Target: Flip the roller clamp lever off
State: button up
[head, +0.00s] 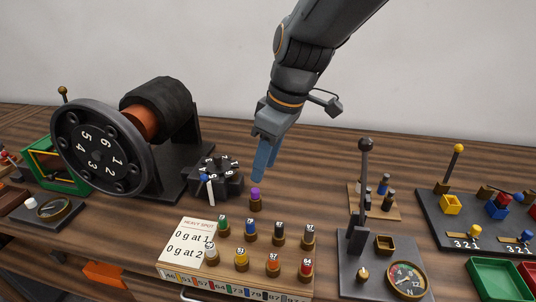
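No part is labelled as the roller clamp lever, and I cannot tell which lever it is. An upright lever with a black ball knob (366,145) stands on a dark plate (352,285) right of centre. A yellow-knobbed lever (453,164) leans on the dark board at the right.
A black drum (160,105) with an orange shaft stands behind the wheel. A small black dial (216,165) and a purple-topped peg (255,199) are near my gripper. Several coloured pegs stand around the heavy spot card (188,240). Green tray (497,280) lies at front right.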

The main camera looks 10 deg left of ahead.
aim_at(203, 176)
jog(key=k, duration=1)
